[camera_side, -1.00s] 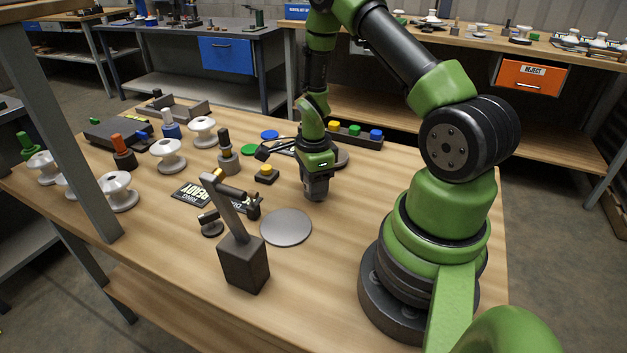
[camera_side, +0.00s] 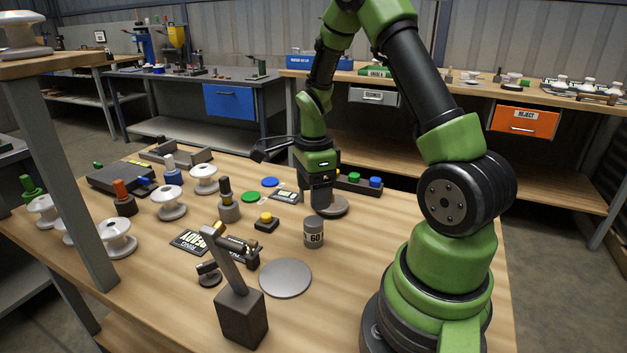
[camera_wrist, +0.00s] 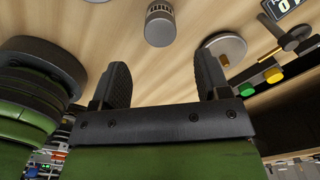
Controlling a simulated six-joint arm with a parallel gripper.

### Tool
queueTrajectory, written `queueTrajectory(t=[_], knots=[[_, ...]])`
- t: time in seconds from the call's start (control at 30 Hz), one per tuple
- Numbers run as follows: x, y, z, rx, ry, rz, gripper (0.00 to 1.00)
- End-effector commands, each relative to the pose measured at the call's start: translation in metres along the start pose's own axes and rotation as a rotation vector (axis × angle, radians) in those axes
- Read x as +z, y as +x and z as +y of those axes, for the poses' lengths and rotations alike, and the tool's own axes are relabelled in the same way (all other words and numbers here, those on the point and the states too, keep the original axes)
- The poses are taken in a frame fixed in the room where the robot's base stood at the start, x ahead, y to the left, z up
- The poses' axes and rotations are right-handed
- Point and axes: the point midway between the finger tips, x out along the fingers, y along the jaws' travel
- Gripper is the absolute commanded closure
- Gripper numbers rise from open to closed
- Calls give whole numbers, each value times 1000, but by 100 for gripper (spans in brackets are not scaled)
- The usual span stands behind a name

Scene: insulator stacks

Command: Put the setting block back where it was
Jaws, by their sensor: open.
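The setting block appears to be the grey cylinder marked "60" (camera_side: 314,236), standing upright on the wooden table. In the wrist view the cylinder (camera_wrist: 160,27) is seen from above, beyond the fingertips and clear of both fingers. My gripper (camera_side: 321,207) is open and empty, above and behind the block in the side view. The wrist view shows the gripper's two fingers (camera_wrist: 162,82) wide apart with nothing between them.
A flat grey disc (camera_side: 286,278) lies in front of the block. A round plate (camera_side: 336,207) lies behind it. A yellow-button box (camera_side: 266,222), a dark stand (camera_side: 241,315) and several white insulators (camera_side: 171,203) are to the left. Table right of the block is clear.

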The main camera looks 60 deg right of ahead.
Motion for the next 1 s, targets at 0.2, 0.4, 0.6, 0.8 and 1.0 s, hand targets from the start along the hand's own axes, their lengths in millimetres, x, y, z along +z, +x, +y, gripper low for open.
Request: queueTrajectory(t=[0.2, 0.4, 0.6, 0.8, 1.0], knots=[[2, -23, 0, -8, -17, -3, 31], [27, -73, 18, -107, -312, -40, 31], [57, -142, 73, -299, -874, -82, 31], [65, -184, 140, -524, -1426, -88, 31], [60, -198, 185, -706, -1799, -63, 31]])
